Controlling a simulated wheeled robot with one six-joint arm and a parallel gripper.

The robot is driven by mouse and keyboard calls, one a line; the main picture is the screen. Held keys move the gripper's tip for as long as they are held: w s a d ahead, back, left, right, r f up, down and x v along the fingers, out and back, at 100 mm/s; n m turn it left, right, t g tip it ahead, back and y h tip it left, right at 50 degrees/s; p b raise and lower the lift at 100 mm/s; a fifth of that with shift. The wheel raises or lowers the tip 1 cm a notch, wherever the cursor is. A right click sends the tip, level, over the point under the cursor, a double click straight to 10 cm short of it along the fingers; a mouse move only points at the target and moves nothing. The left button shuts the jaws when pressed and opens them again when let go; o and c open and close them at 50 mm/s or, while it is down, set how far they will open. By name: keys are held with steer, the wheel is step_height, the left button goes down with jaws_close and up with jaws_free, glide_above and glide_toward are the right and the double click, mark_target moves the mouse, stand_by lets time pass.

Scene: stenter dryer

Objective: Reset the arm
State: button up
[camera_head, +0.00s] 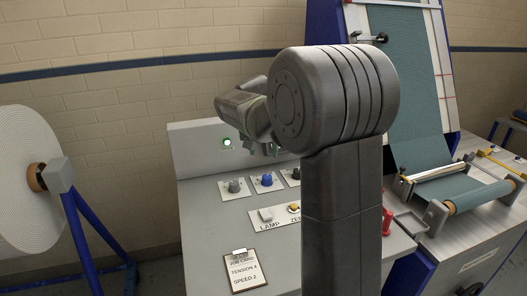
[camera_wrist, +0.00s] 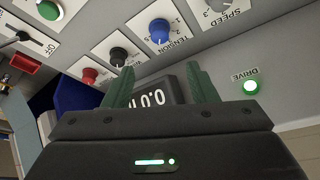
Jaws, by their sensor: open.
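My gripper (camera_head: 262,151) is above the grey control console (camera_head: 205,225), in front of its upright back panel. In the wrist view its two green fingers (camera_wrist: 160,88) stand apart, with nothing held between them. A dark display reading about 0.0 (camera_wrist: 155,95) shows behind the fingers, partly covered by them. The fingers look apart from the knobs. My arm's large dark joint and upright link fill the middle of the head view and hide part of the console.
The console bears a blue tension knob (camera_wrist: 160,31), a grey speed knob (camera_head: 234,186), a lit green drive lamp (camera_head: 227,142) and a job card (camera_head: 244,270) reading tension 4, speed 2. A red lever (camera_head: 388,220) is right of my arm. A white roll (camera_head: 25,175) stands left.

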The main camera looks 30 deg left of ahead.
mark_target(267, 176)
steer(key=x, duration=1.3)
steer(key=shift+w+f, duration=0.15)
steer(key=shift+f, duration=0.25)
